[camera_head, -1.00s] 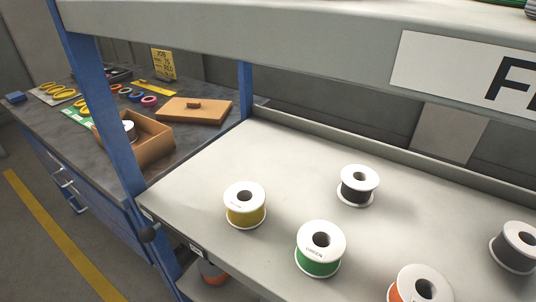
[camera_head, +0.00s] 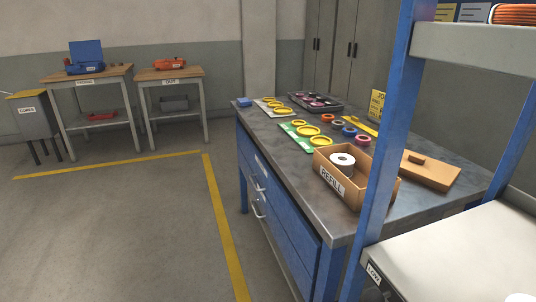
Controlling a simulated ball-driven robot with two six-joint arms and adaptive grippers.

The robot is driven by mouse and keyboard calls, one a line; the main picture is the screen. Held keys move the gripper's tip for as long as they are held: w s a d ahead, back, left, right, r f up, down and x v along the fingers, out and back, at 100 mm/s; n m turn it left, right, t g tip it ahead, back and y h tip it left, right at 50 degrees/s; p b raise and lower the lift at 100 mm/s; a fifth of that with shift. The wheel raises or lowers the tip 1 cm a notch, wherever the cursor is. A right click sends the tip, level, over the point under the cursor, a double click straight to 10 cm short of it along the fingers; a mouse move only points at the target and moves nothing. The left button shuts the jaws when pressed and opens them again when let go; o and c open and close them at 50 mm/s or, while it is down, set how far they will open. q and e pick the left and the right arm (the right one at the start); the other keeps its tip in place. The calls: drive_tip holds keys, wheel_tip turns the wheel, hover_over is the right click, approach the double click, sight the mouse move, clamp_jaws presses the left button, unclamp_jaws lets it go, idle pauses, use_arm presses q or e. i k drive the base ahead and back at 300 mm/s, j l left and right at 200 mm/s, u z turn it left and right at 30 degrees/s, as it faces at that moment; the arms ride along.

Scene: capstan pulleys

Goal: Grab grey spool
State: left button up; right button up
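No grey spool shows clearly in this view. A white-flanged spool (camera_head: 342,161) sits in the cardboard box labelled REFILL (camera_head: 368,186); its wound colour is hidden. The white rim of another spool (camera_head: 519,298) just shows at the bottom edge, on the pale shelf (camera_head: 450,255) at the right; its colour is out of frame. Neither of my grippers is in view.
A dark workbench (camera_head: 300,170) with blue drawers holds yellow rings, tape rolls and a cardboard lid (camera_head: 430,172). A blue shelf post (camera_head: 388,140) stands between it and the shelf. Two small tables (camera_head: 172,75) stand at the back left. The left floor is clear.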

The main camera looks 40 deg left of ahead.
sight(344, 162)
drive_tip(key=j+u, duration=0.6)
drive_tip(key=i+j+z, duration=0.1)
drive_tip(key=i+j, duration=0.15)
drive_tip(key=i+j+z, duration=0.15)
drive_tip(key=j, duration=0.3)
drive_tip(key=i+j+z, duration=0.1)
drive_tip(key=i+j, duration=0.15)
drive_tip(key=i+j+z, duration=0.1)
drive_tip(key=j, duration=0.4)
drive_tip(key=i, duration=0.1)
